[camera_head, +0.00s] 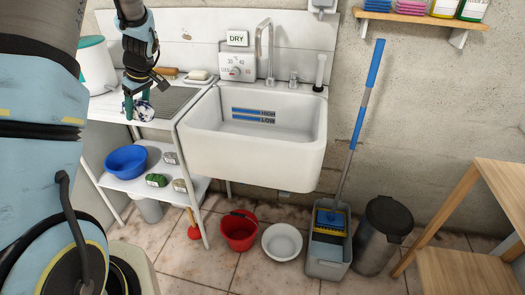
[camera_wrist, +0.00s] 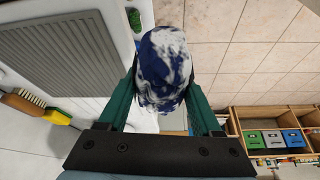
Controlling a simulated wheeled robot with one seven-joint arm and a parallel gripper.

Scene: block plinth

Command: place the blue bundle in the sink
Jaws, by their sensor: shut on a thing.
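My gripper (camera_head: 136,104) is shut on the blue bundle (camera_head: 144,110), a blue and white mottled cloth lump. In the wrist view the bundle (camera_wrist: 163,68) sits between the two green fingers of my gripper (camera_wrist: 165,85). The gripper hangs over the white counter to the left of the sink, in front of the ridged drainboard. The sink (camera_head: 250,160) is a white basin with blue marks on its inside back wall. Its visible inside holds no loose thing. I cannot tell if the bundle touches the counter.
A ridged grey drainboard (camera_head: 172,101) lies beside the sink, with a soap dish (camera_head: 198,78) behind it. A tall faucet (camera_head: 264,50) rises at the sink's back. A blue bowl (camera_head: 126,161) is on the shelf below. A mop (camera_head: 362,110) leans right of the sink.

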